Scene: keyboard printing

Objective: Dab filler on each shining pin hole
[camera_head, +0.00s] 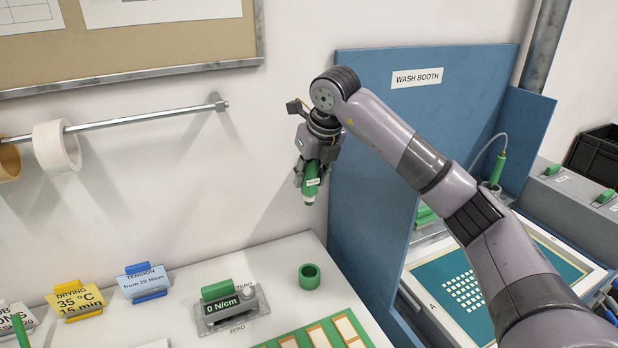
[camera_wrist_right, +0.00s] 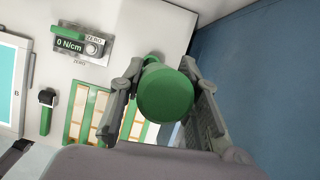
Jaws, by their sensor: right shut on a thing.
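My right gripper (camera_head: 309,180) is shut on a green bottle (camera_head: 310,183) with a small white label and a pale tip pointing down. It holds the bottle in the air above the white bench, over a green ring-shaped holder (camera_head: 310,277). In the right wrist view the bottle's round green end (camera_wrist_right: 165,95) sits between the two fingers (camera_wrist_right: 163,100). The label's text is too small to read. I see no shining pin holes; a teal screen (camera_head: 466,296) with a block of white squares lies in the wash booth, partly behind my right arm. My left gripper is out of view.
A tension meter (camera_head: 232,304) reading 0 N/cm stands on the bench, left of the holder. A green tray (camera_head: 268,345) with pale panels lies at the front edge. The blue wash booth wall (camera_head: 372,200) rises to the right of the bench.

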